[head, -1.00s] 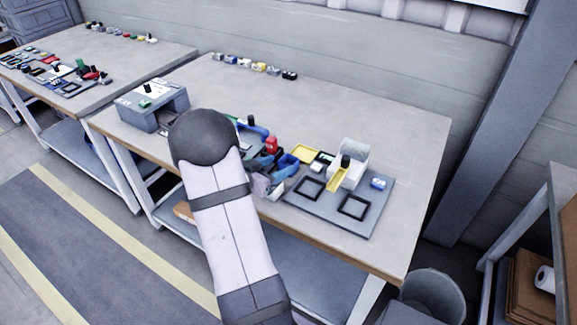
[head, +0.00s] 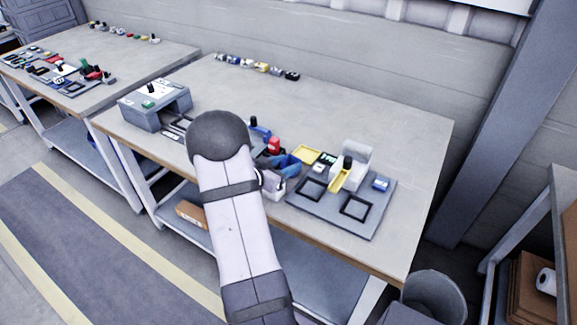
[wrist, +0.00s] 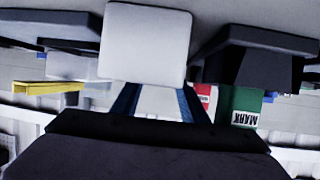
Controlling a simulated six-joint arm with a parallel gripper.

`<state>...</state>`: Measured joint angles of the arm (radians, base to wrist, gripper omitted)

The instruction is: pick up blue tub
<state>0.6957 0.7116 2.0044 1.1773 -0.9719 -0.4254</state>
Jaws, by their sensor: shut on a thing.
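The blue tub (head: 289,166) is on the near side of the middle bench, left of the grey board. My gripper (head: 272,182) is at its left near side, shut on it, and partly hidden by my arm in the head view. I cannot tell whether the tub is clear of the bench. In the wrist view, dark blue slanted edges (wrist: 126,102) show below a pale block, and most of the tub is hidden there.
The grey board (head: 333,217) with black square frames, a yellow piece (head: 339,181) and a clear-white holder (head: 357,154) lies to the right. A red item (head: 274,145) and a yellow tray (head: 306,153) stand close behind the tub.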

